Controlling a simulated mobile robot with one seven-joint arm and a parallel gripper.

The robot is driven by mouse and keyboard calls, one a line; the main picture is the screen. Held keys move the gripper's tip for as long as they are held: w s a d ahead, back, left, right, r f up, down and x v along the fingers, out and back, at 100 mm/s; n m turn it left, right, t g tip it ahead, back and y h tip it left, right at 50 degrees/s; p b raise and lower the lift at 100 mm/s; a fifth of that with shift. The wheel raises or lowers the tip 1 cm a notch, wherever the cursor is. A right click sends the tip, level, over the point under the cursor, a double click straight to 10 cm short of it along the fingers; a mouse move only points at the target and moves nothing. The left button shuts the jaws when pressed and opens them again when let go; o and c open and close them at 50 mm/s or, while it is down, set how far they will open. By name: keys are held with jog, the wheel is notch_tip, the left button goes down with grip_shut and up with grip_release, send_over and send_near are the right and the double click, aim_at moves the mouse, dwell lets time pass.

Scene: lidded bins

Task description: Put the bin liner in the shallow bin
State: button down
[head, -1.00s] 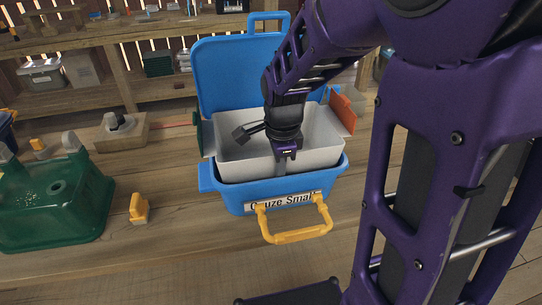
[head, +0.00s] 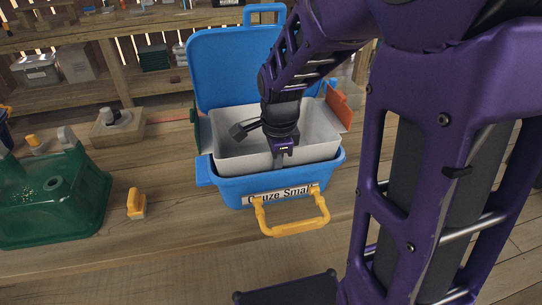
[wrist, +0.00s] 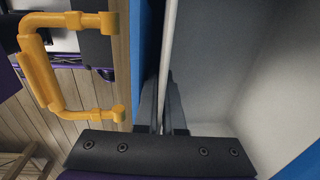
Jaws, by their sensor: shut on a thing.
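The bin liner, a pale grey open box (head: 235,153), sits partly inside the open blue bin (head: 228,188), with its walls rising above the bin's rim. How deep its base lies is hidden. My gripper (head: 283,158) comes down from above and is shut on the liner's front wall. In the wrist view, the fingers (wrist: 163,105) close on the thin wall edge, with the liner's inside (wrist: 255,70) to the right and the blue bin's wall (wrist: 142,50) to the left. The bin carries a "Gauze Small" label, partly covered.
The bin's blue lid (head: 225,70) stands open behind. A yellow handle (head: 295,228) sticks out in front. An orange-red flap (head: 338,107) is at the right and a green one at the left. A green container (head: 50,205) and a yellow piece (head: 136,204) lie left on the wooden bench.

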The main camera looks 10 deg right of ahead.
jog(key=shift+f, duration=0.75)
jog(key=c, duration=0.9)
grip_release()
jog(key=shift+c, duration=0.2)
notch_tip(320, 180, up, 17)
jog(key=s+p, duration=0.1)
jog(key=p, duration=1)
jog(key=shift+s+r, duration=0.2)
jog(key=shift+s, duration=0.1)
